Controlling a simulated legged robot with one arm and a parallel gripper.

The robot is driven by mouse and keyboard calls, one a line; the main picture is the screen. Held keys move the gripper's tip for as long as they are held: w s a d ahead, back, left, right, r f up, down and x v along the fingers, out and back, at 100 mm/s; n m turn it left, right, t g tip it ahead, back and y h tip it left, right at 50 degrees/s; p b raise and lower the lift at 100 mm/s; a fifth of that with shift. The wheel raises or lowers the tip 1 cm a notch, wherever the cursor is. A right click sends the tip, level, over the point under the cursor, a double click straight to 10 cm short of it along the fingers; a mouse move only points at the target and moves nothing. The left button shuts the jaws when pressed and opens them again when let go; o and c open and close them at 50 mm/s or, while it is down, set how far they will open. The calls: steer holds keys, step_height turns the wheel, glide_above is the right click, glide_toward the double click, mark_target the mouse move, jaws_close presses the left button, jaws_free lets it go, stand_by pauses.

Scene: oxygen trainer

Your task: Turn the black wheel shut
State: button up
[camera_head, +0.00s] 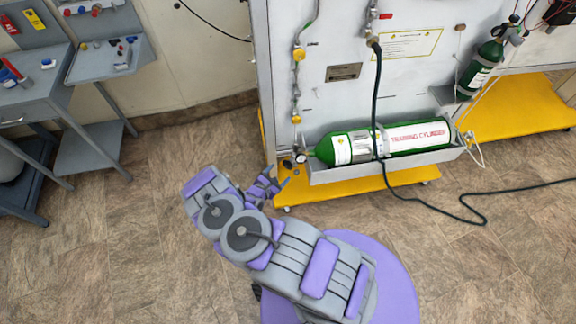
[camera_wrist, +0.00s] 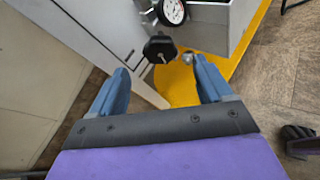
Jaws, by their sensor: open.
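The black wheel (camera_wrist: 160,48) shows in the wrist view, just below a round white gauge (camera_wrist: 172,12), ahead of my gripper and between the lines of its fingers. My gripper (camera_wrist: 158,88) is open, with its two blue-grey fingers apart and nothing between them; a gap separates the fingertips from the wheel. In the head view my gripper (camera_head: 268,184) is low at the left end of the green training cylinder (camera_head: 400,140), near a small gauge (camera_head: 301,158). The wheel is too small to make out clearly there.
The cylinder lies in a grey tray (camera_head: 400,162) above a yellow base (camera_head: 350,190). A black hose (camera_head: 376,95) hangs over it and runs along the floor to the right. A grey bench (camera_head: 35,90) stands at the left. The brown floor (camera_head: 120,240) between is clear.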

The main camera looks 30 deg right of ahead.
mark_target(288, 166)
steer(key=b+x, duration=0.2)
steer(key=x, duration=0.6)
steer(key=shift+w+d+f, duration=0.1)
steer(key=shift+w+d, duration=0.15)
steer(key=shift+d, duration=0.05)
steer(key=c, duration=1)
steer(key=shift+o, duration=0.2)
steer(key=m+t, duration=0.1)
steer(key=m, duration=0.1)
steer(key=shift+s+d+m+t+y+p, duration=0.1)
steer(key=shift+m+t+y+p, duration=0.2)
steer(key=shift+t+p, duration=0.1)
steer(key=shift+m+t+b, duration=0.45)
steer(key=shift+m+t, duration=0.35)
steer(key=shift+m, duration=0.6)
